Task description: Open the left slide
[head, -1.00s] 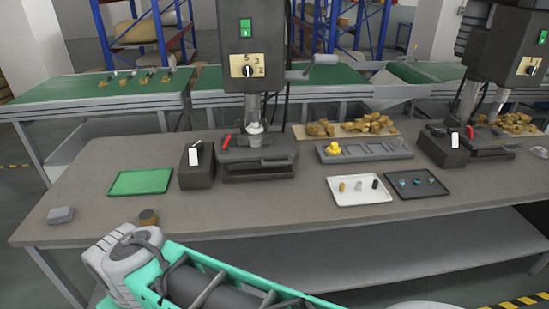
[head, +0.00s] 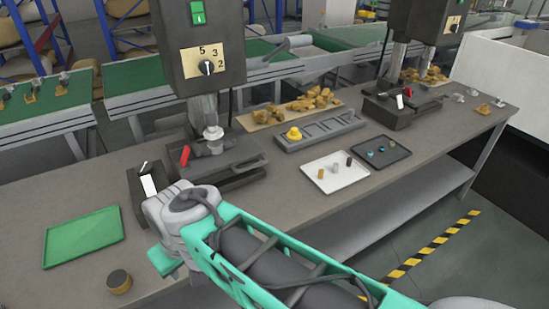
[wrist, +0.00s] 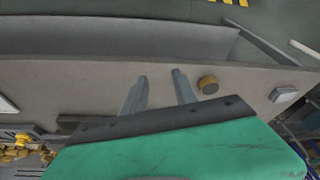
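The left machine stands on the bench, with a dark slide-like base unit (head: 232,166) under its spindle. A red handle (head: 185,155) sticks up at this unit's left side. I cannot tell whether the slide is open or shut; part of its front is close behind my arm. In the head view my wrist is in front of and below the unit, and the fingers are hidden. In the wrist view my gripper (wrist: 160,88) has its two fingers apart with nothing between them, over the bench top.
A black box with a white switch (head: 148,186) stands left of the unit, close to my wrist. A grey rack (head: 320,132) and white tray (head: 349,182) lie right.

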